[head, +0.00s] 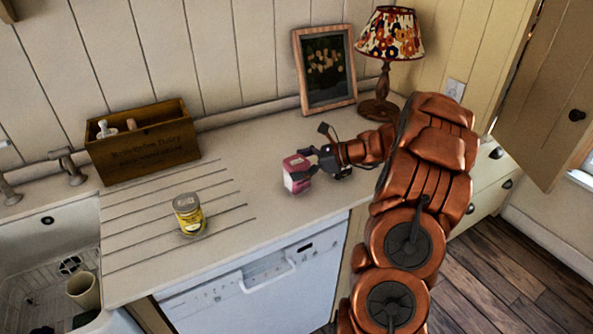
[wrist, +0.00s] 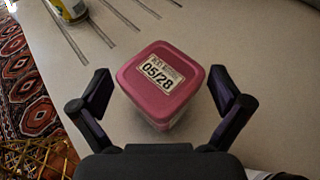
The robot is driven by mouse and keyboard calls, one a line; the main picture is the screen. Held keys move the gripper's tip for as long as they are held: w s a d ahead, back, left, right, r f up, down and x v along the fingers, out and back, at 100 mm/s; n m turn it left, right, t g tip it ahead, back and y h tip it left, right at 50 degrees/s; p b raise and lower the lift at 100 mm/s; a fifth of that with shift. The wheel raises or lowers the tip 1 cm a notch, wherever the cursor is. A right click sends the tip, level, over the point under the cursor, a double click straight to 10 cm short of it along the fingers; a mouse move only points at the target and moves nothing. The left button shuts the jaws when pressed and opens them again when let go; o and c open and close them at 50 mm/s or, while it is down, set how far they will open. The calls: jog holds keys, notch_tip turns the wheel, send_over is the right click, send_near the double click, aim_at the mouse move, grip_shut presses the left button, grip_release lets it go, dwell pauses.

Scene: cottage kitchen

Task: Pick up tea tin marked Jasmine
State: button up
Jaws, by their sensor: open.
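A pink tin (head: 297,174) with a pale label stands upright on the counter near its front edge. In the wrist view the pink tin (wrist: 162,82) shows its lid, with a label whose clear line reads 05/28; the line above is too small to read. No word Jasmine is legible. My gripper (head: 312,162) is at the tin's right side in the head view. In the wrist view my gripper (wrist: 160,76) is open, one finger on each side of the tin, with visible gaps. A yellow tin with a grey lid (head: 189,214) stands on the drainer grooves; its writing is unreadable.
A wooden box (head: 145,146) with bottles stands at the back left beside the sink (head: 45,240). A framed picture (head: 325,68) and a lamp (head: 390,40) stand behind my gripper. A white dishwasher (head: 255,285) is below the counter. The counter between the two tins is clear.

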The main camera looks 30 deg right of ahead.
jog(key=shift+w+a+f, duration=0.15)
jog(key=shift+c, duration=0.3)
jog(key=c, duration=1.2)
